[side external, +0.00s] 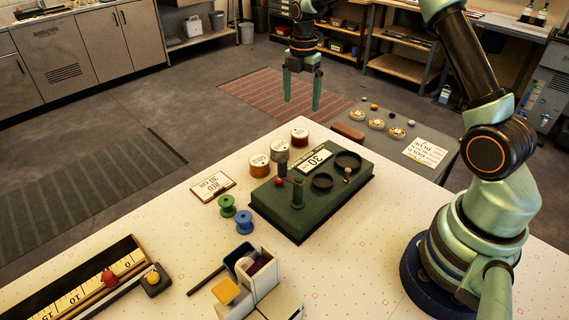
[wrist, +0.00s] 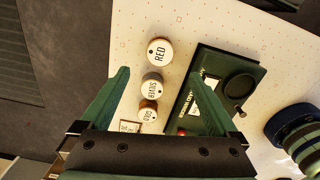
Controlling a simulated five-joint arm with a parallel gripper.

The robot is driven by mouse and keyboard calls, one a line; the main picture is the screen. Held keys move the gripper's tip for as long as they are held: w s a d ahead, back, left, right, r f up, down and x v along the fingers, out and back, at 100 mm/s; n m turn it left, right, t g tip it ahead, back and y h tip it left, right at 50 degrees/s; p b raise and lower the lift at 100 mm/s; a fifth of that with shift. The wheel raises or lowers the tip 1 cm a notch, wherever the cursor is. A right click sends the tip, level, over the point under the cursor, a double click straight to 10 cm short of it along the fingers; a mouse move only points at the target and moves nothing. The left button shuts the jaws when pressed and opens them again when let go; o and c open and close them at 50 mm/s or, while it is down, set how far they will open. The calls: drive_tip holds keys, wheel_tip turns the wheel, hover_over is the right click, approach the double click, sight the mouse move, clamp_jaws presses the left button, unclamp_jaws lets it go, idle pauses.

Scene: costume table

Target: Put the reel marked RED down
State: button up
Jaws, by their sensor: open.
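The reel marked RED (side external: 299,138) stands upright on the white table at the far end of a row of three reels. Its white top with the word RED shows in the wrist view (wrist: 158,52). The SILVER reel (wrist: 151,88) and an amber reel (side external: 260,165) stand beside it in the row. My gripper (side external: 302,95) is open and empty, raised above the table's far edge. In the wrist view my gripper's fingers (wrist: 159,77) are spread wide, with the reels seen between them. A card reading RED 30 (side external: 212,186) lies near the row.
A dark green device (side external: 345,195) with a 30 display and round dishes stands right of the reels. Green (side external: 227,205) and blue (side external: 243,222) spools stand nearer. An open box (side external: 258,272) and a ruler tray (side external: 85,290) are at the front. Table between is clear.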

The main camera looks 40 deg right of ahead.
drive_tip(key=s+a+r+m+t, duration=0.1)
drive_tip(key=s+a+r+m, duration=0.3)
drive_tip(key=r+m, duration=0.15)
drive_tip(key=s+a+r+m+t, duration=0.25)
drive_tip(key=s+r+m, duration=0.2)
drive_tip(key=r, duration=0.25)
drive_tip(key=s+a+m+t, duration=0.2)
drive_tip(key=s+a+m, duration=0.3)
drive_tip(key=s+m, duration=0.4)
drive_tip(key=s, duration=0.3)
drive_tip(key=shift+a+m, duration=0.3)
drive_tip(key=shift+m, duration=0.1)
